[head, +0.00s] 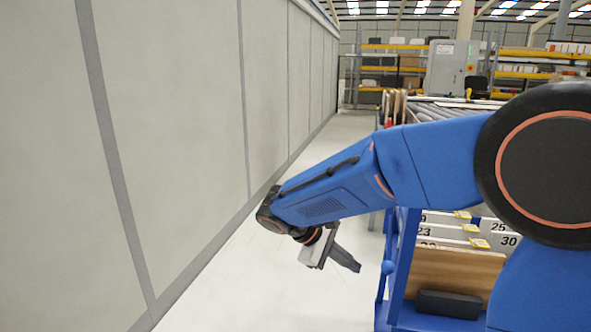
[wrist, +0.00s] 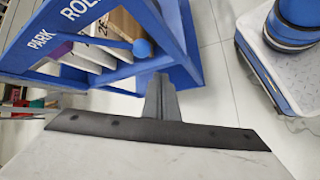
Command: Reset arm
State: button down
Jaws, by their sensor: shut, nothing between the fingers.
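My blue arm reaches across the head view from the right, with its wrist bent down over the pale floor. My gripper (head: 355,266) hangs left of a blue rack and points down and to the right, clear of it. In the wrist view my gripper (wrist: 162,80) shows as dark fingers shut together with nothing between them. Behind them in that view is the blue rack (wrist: 183,62), marked "PARK" and "ROLL"; no contact is visible.
A grey panelled wall (head: 180,120) runs along the left. The blue rack (head: 395,270) holds numbered white slots, a wooden board (head: 450,272) and a dark block (head: 448,304). A roller table (head: 450,110) stands behind. Pale floor (head: 270,290) is free between wall and rack.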

jog(key=s+d+r+m+y, duration=0.2)
jog(key=s+d+m+y, duration=0.2)
jog(key=s+d, duration=0.65)
jog(key=s+d+m+t+y, duration=0.3)
jog(key=s+d+m+y, duration=0.1)
jog(key=s, duration=0.9)
jog(key=shift+s+d+f+m+y, duration=0.2)
jog(key=shift+f+m+y, duration=0.3)
jog(key=shift+m, duration=0.7)
jog(key=shift+a, duration=0.1)
